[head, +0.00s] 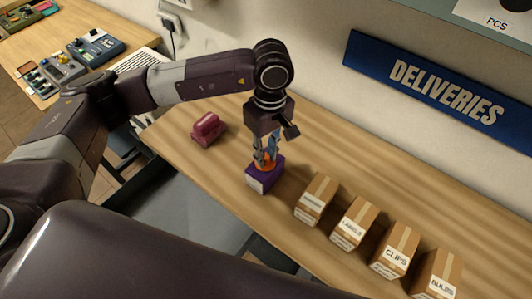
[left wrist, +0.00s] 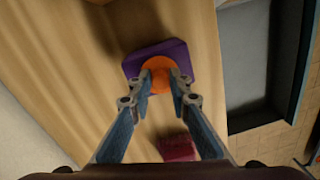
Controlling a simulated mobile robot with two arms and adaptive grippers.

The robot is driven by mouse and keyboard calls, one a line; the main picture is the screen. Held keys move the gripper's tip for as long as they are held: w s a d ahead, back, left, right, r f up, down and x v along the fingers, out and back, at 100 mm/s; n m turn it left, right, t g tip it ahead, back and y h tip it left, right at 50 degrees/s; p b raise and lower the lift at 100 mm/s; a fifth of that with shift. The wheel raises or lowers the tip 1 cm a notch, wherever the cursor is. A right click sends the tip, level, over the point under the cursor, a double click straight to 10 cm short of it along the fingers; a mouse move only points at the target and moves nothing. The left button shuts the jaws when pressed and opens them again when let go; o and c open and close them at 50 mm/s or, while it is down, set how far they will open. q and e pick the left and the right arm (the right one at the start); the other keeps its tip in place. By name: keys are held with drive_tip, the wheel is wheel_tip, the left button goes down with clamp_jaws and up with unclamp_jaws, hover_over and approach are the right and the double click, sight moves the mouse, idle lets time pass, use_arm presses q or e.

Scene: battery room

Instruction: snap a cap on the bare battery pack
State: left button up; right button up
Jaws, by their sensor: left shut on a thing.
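My left gripper (head: 266,158) points down and is shut on an orange cap (head: 264,167). The purple battery pack (head: 262,183) stands on the wooden table, directly under the cap. In the left wrist view the fingers (left wrist: 162,82) hold the round orange cap (left wrist: 157,68) over the purple pack (left wrist: 133,66). The cap appears to be at the pack's top; I cannot tell whether it is snapped on or only close above. My right gripper is not in view.
A dark red object (head: 208,129) lies on the table (head: 205,163) left of the pack. Several labelled cardboard boxes (head: 316,200) stand in a row to the right. A blue "DELIVERIES" sign (head: 440,92) hangs on the wall behind. Another bench with devices (head: 95,46) is at the far left.

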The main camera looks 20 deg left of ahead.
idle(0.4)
use_arm(q)
drive_tip(key=shift+b, duration=0.45)
idle(0.5)
drive_tip(key=o, duration=0.9)
drive_tip(key=shift+o, duration=0.6)
drive_tip(key=o, duration=0.4)
drive_tip(key=shift+c, duration=0.2)
drive_tip(key=shift+r, duration=0.15)
